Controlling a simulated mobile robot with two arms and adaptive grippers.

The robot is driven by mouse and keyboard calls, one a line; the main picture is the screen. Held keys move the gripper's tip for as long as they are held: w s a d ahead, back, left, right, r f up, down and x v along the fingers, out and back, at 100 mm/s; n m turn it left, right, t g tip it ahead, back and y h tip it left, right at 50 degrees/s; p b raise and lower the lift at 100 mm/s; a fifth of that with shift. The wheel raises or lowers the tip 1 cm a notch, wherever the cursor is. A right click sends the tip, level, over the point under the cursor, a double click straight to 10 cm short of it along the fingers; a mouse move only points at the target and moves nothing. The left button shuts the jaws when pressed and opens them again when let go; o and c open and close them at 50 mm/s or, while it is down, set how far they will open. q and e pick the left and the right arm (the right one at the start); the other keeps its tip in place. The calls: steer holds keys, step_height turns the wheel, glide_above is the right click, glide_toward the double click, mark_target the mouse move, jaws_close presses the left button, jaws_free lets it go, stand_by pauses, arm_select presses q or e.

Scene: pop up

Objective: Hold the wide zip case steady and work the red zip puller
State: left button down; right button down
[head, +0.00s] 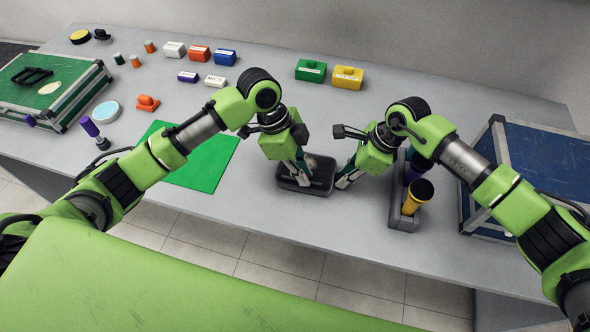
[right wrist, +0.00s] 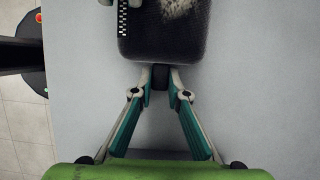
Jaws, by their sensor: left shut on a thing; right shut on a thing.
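The wide zip case (head: 318,188) is dark, with a pale fuzzy patch on top, and lies flat near the table's front edge. In the right wrist view the case (right wrist: 165,42) shows one end and a strip of white zip teeth (right wrist: 122,18). My left gripper (head: 303,172) reaches down onto the case top, shut at the zip line; the red puller is hidden at its fingertips. My right gripper (head: 343,183) is at the case's right end. In its wrist view the right gripper (right wrist: 160,77) is shut on a small dark tab at that end.
A blue case (head: 545,160) is farther right. A green mat (head: 190,172) lies left, beyond it a green case (head: 45,90). Several small coloured boxes stand at the back.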

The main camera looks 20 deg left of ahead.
mark_target(320, 184)
arm_select(q)
steer(key=shift+d, duration=1.5)
steer(key=c, duration=2)
jaws_free()
steer(key=shift+d, duration=0.1)
steer(key=v, duration=1.2)
steer(key=shift+w, duration=0.1)
arm_select(e)
steer(key=c, duration=1.9)
jaws_free()
